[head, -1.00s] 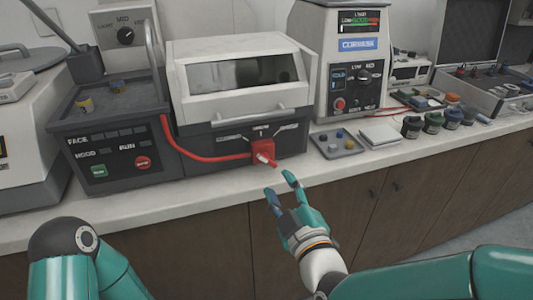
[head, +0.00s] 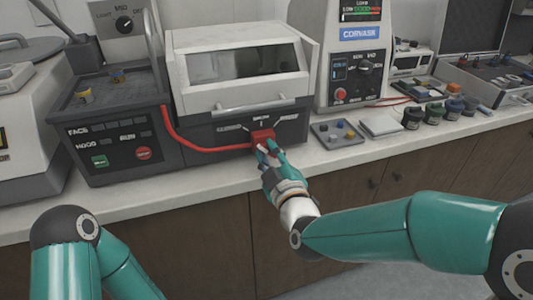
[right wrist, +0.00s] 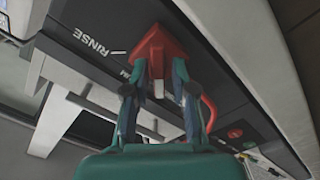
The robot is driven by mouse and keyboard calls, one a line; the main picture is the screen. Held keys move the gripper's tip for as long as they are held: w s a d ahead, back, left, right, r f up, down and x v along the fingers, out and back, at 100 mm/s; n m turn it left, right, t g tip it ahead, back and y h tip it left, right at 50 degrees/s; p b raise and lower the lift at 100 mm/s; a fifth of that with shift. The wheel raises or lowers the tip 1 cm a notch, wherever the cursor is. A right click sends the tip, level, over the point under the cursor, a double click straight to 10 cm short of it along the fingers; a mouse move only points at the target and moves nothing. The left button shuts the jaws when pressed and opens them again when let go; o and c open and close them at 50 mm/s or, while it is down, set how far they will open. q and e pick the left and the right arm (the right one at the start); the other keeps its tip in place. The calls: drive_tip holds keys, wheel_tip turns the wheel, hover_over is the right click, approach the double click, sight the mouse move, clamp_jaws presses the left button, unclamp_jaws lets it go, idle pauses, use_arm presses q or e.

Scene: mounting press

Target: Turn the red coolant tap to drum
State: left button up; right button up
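The red coolant tap (head: 262,135) sits on the dark front panel of the white-lidded machine (head: 240,75), with a red hose running into it from the left. In the right wrist view the tap (right wrist: 160,45) has a pale tip pointing down between my fingers. My right gripper (head: 268,150) is at the tap. In the right wrist view its two fingers (right wrist: 160,68) stand apart, one on each side of the tap, with gaps beside the pale tip; contact is unclear. A RINSE label shows there; another label is mostly hidden by a finger. My left gripper is out of view.
A control box with green and red buttons (head: 110,145) stands left of the machine. A tray of small parts (head: 338,134), a white pad (head: 381,126) and several dark jars (head: 433,115) are to the right. The counter's front edge (head: 200,197) runs below the tap.

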clamp_jaws()
drive_tip(key=shift+s+a, duration=0.1)
drive_tip(key=shift+a, duration=0.2)
drive_tip(key=shift+d+f, duration=0.1)
drive_tip(key=shift+d, duration=0.1)
